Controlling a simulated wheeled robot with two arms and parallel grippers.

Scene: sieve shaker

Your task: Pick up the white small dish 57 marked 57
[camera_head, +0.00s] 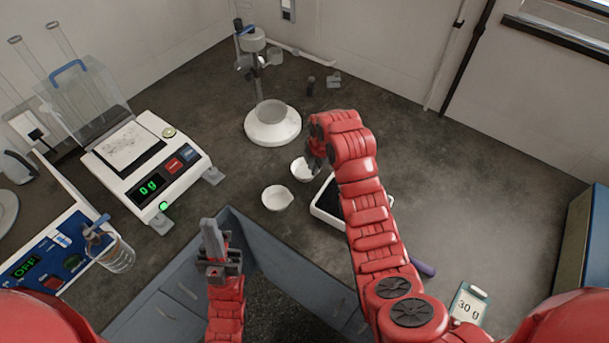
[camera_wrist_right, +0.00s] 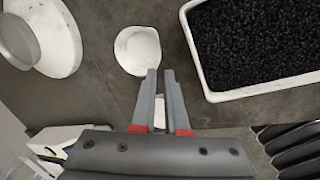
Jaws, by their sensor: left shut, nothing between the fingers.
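Two white small dishes stand on the dark worktop in the head view: one (camera_head: 277,198) at the centre left, the other (camera_head: 302,169) beside my right gripper (camera_head: 314,165), which partly covers it. No number is readable on either. In the right wrist view a round white dish (camera_wrist_right: 138,52) with a small spout lies just beyond the fingertips. A white patch, probably the other dish (camera_wrist_right: 159,113), shows through the gap between the fingers. My right gripper (camera_wrist_right: 160,75) is narrowly open and empty, pointing down. My left gripper (camera_head: 209,228) is shut and empty, over the front edge.
A white tray of black granules (camera_wrist_right: 205,62) stands close to the right of the dish in the wrist view. A stand with a round white base (camera_head: 273,127) is behind the dishes. Right worktop is mostly clear.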

